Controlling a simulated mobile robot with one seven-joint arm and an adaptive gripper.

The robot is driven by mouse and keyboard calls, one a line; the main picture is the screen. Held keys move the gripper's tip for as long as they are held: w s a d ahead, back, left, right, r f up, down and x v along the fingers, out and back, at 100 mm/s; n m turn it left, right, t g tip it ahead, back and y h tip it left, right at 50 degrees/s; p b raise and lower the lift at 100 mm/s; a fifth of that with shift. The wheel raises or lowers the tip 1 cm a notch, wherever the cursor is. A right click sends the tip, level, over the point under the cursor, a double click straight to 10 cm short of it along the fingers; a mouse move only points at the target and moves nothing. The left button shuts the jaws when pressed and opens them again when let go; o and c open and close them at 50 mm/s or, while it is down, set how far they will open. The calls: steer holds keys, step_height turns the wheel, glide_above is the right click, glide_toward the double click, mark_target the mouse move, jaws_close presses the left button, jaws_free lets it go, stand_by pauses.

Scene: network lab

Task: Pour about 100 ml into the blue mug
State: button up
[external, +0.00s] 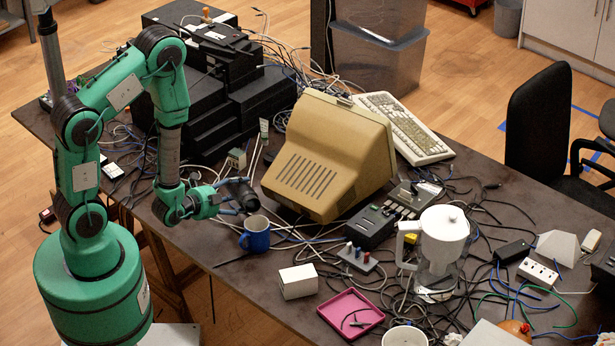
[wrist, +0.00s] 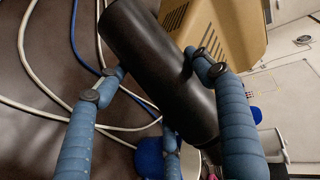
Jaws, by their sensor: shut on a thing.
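My gripper (external: 232,199) is shut on a black cylindrical bottle (external: 243,194). In the wrist view the bottle (wrist: 150,62) lies slanted between my blue fingers (wrist: 155,70), from upper left to lower right. The blue mug (external: 255,234) stands upright on the dark table, just below the bottle's lower right end and apart from it in the external view. In the wrist view, saturated blue patches show near the bottle's lower part, but I cannot tell whether they are the mug. The mug's inside and any stream of liquid cannot be made out.
A beige monitor (external: 330,165) stands close to the right of the mug. Loose cables lie around it. A white box (external: 298,282), a pink tray (external: 351,312) and a white-lidded jug (external: 443,240) stand farther right. Black equipment (external: 205,110) is stacked behind my arm.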

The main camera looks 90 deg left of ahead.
steer(key=shift+w+d+r+m+y, duration=0.1)
steer(key=shift+d+r+m+y, duration=0.1)
steer(key=shift+r+m+y, duration=0.3)
steer(key=shift+b, duration=0.45)
steer(key=shift+a+r, duration=0.1)
steer(key=shift+a, duration=0.3)
steer(key=shift+a+m+b, duration=0.1)
steer(key=shift+m+b, duration=0.2)
steer(key=shift+b, duration=0.1)
stand_by(1.6)
steer(key=shift+r, duration=0.1)
steer(key=shift+r+n+p, duration=0.1)
steer(key=shift+n+p, duration=0.4)
steer(key=shift+p, duration=0.45)
steer(key=shift+s+a+f+n+h, duration=0.2)
steer(key=shift+f+n+h, duration=0.15)
steer(key=shift+f, duration=0.25)
steer(key=shift+s+a+f+n+h, duration=0.1)
steer(key=shift+a+f+n+h, duration=0.15)
steer(key=shift+f+h, duration=0.25)
steer(key=shift+w+d+f, duration=0.1)
steer(key=shift+d+f, duration=0.05)
steer(key=shift+f, duration=0.15)
